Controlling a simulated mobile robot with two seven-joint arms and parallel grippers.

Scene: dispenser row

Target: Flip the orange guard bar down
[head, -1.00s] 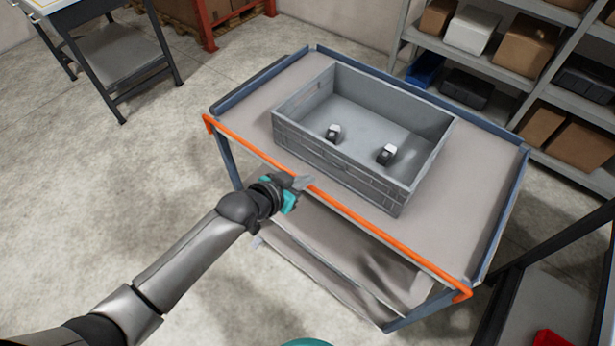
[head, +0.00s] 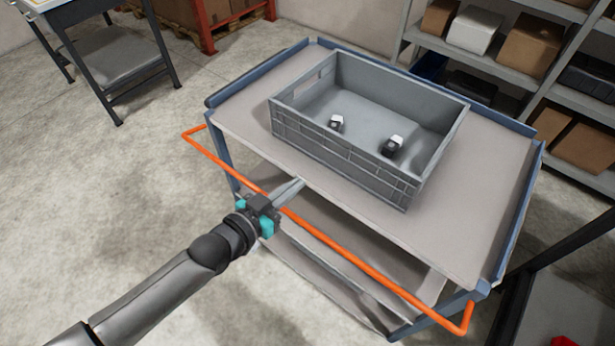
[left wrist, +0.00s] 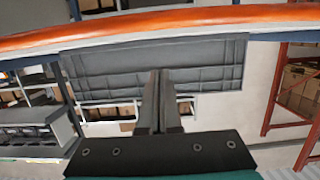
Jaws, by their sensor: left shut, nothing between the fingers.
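The orange guard bar (head: 352,258) runs along the near side of the blue-framed cart (head: 485,228). It stands out from the cart's near edge on its two end arms, tilted outward. My left gripper (head: 300,184) is shut and empty, its fingertips at the cart's near edge, by the bar's middle. In the head view the gripper crosses the bar; I cannot tell whether they touch. In the left wrist view the bar (left wrist: 200,17) spans the top, beyond the shut fingers (left wrist: 160,75). My right gripper is not in view.
A grey crate (head: 335,152) with two small dark-and-white items stands on the cart top. Lower shelves show under the top. Shelving with boxes (head: 525,50) stands behind at the right, a dark table (head: 95,60) at the upper left. The floor at left is clear.

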